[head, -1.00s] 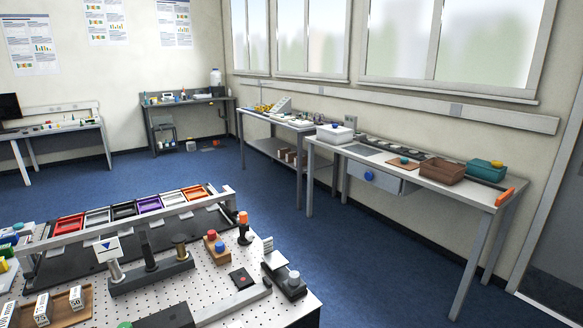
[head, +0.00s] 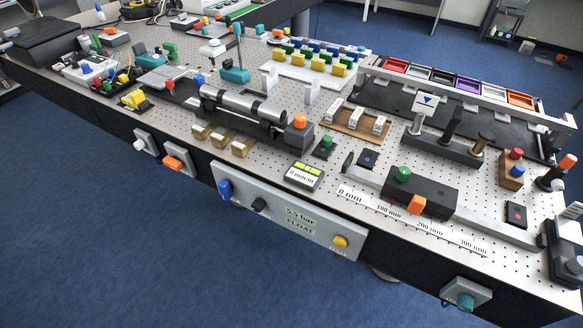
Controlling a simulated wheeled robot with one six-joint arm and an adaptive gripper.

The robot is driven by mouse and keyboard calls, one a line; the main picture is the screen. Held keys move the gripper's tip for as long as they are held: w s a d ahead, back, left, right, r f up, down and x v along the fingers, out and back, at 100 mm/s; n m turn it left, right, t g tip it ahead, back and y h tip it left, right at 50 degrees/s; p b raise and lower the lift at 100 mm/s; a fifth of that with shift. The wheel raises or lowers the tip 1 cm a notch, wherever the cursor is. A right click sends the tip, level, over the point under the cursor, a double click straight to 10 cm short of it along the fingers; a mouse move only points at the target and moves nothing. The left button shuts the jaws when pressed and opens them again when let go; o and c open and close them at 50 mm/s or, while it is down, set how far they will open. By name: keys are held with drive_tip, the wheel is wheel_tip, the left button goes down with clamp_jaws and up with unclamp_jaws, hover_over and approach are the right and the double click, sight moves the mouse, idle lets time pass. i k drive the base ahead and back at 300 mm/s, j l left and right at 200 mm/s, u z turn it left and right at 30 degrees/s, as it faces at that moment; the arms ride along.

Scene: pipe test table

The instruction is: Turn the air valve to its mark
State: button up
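A grey front panel (head: 275,219) hangs on the near edge of the pipe test table. It carries a blue handle (head: 225,189) at its left end, standing roughly upright, a black knob (head: 259,205), a label reading "5.5 bar" and "FLOAT" (head: 300,219), and a yellow button (head: 340,241). The bar label suggests air, but I cannot tell for sure which control is the air valve. Its mark is too small to make out. My gripper is not in view.
Other edge controls are a white knob (head: 140,145), an orange handle (head: 173,162) and a teal knob (head: 465,301). A black slider block (head: 418,190) with an orange handle sits above a millimetre scale. The blue floor (head: 130,255) before the table is clear.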

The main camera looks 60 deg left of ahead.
sight(225, 188)
drive_tip(key=u, duration=1.45)
